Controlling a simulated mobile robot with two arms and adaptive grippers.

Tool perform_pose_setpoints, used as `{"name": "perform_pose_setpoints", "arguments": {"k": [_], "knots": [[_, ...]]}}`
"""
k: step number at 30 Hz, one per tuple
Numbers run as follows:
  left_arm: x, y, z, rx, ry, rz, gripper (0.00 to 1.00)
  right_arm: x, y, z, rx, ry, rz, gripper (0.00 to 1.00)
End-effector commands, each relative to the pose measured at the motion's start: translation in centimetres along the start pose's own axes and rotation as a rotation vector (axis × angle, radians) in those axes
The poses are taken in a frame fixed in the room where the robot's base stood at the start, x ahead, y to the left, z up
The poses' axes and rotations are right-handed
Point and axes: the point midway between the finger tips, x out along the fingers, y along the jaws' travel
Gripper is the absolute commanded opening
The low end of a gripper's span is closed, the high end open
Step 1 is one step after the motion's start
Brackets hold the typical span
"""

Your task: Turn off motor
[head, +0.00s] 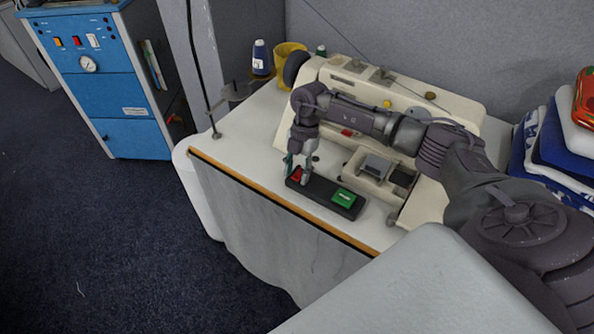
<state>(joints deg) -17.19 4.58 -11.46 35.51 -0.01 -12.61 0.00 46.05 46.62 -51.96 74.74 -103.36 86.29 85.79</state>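A dark switch box (322,194) lies near the front edge of the sewing table. It has a red button (296,174) at its left end and a green button (343,198) at its right end. My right gripper (302,176) points down at the red end of the box, with its fingertips over or against the red button. I cannot tell whether they touch it, and the small view does not show how far apart the fingers are. The gripper partly hides the red button. My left gripper is not in view.
A cream sewing machine (440,98) stands behind the box, partly hidden by my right arm. A thread cone (260,58) and a yellow cup (290,56) stand at the back left. Folded cloths (560,150) are at right. A blue cabinet (105,75) stands left, with open floor before it.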

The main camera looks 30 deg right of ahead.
Motion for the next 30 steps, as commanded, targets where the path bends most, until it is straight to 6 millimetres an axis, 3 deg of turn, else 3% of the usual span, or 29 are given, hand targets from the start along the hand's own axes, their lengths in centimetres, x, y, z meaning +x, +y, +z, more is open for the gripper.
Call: {"name": "perform_pose_setpoints", "arguments": {"k": [9,13,24,30], "knots": [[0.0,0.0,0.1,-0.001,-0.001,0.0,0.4,-0.1,0.0,0.0,0.0,-0.001,0.0,0.52],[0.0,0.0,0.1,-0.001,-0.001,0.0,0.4,-1.1,0.1,0.1,0.0,-0.003,0.001,0.52],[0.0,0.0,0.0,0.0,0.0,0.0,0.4,-8.6,0.1,0.1,0.001,-0.003,0.004,0.52],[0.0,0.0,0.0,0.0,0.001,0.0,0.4,-11.3,0.0,0.0,0.0,-0.001,0.001,0.52]]}}
